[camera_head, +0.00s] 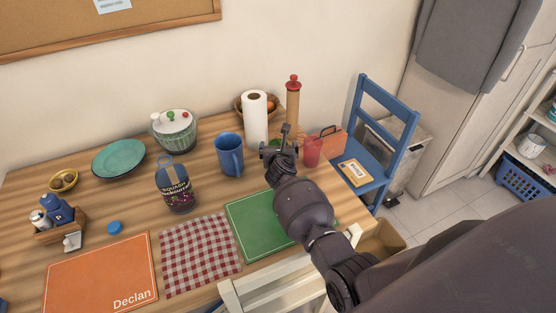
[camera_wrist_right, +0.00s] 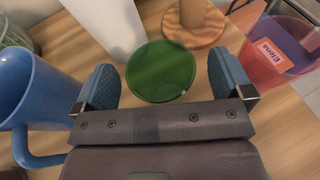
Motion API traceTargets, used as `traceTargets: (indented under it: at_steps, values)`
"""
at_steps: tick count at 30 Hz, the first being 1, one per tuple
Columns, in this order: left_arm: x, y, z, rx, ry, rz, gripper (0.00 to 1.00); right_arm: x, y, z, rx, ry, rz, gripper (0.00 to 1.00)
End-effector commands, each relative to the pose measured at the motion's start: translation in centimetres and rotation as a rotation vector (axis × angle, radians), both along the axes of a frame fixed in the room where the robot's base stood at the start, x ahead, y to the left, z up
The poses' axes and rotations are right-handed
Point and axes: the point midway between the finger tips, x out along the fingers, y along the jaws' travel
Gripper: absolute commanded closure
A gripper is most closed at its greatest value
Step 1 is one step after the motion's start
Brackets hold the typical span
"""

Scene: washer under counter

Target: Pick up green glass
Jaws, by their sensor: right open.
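The green glass (camera_wrist_right: 160,70) shows in the right wrist view as a round green shape between the two fingers of my right gripper (camera_wrist_right: 163,84). The fingers stand on either side with a gap to the glass, open and not holding it. In the head view my right gripper (camera_head: 278,147) is over the back right of the wooden table and hides most of the glass; only a bit of green shows behind it. My left gripper is in neither view.
A blue mug (camera_head: 230,153) stands left of my right gripper and a red cup (camera_head: 312,152) to its right. A paper towel roll (camera_head: 255,118) and a wooden pepper mill (camera_head: 293,103) stand behind. A green placemat (camera_head: 255,226) lies in front. A blue chair (camera_head: 385,145) is right.

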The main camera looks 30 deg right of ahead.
Motion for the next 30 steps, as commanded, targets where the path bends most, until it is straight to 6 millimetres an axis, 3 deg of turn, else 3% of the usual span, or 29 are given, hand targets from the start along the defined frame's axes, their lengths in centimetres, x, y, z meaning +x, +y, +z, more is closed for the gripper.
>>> traceTargets:
  at_steps: [9,23,30]
  values:
    - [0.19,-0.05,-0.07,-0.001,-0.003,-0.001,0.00,0.38,-0.20,-0.04,0.000,-0.001,0.000,0.02]
    - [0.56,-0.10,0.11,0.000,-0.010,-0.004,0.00,0.36,-0.16,-0.06,0.000,-0.001,0.001,0.73]
    - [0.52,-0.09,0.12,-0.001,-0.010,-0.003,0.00,0.39,-0.15,0.05,-0.001,-0.002,0.001,0.76]
